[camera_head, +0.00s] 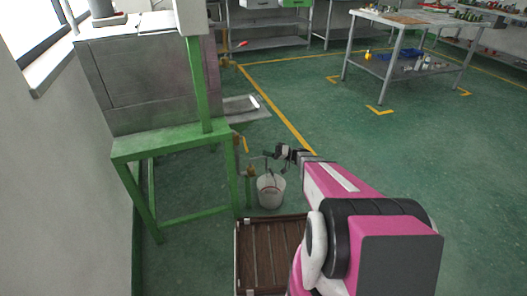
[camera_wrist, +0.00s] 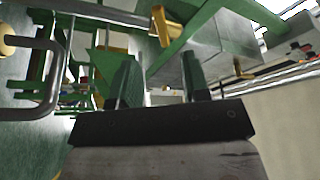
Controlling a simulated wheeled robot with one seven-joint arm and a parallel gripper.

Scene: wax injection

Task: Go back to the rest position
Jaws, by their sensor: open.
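My gripper (camera_head: 281,153) is at the end of my pink arm, in the middle of the head view. It is close to the pipework at the right side of the green-framed machine (camera_head: 205,85), above a white bucket (camera_head: 271,190). In the wrist view my gripper (camera_wrist: 158,85) shows two dark fingers set apart with nothing between them. The machine's green frame (camera_wrist: 185,45) and a brass fitting (camera_wrist: 168,25) are just beyond the fingers. Whether the gripper touches any pipe cannot be told.
A brown slatted crate (camera_head: 238,262) stands on the floor below my arm. A metal table (camera_head: 410,70) with small items stands at the back right. A bent metal handle (camera_wrist: 50,85) is at left in the wrist view. The green floor at right is clear.

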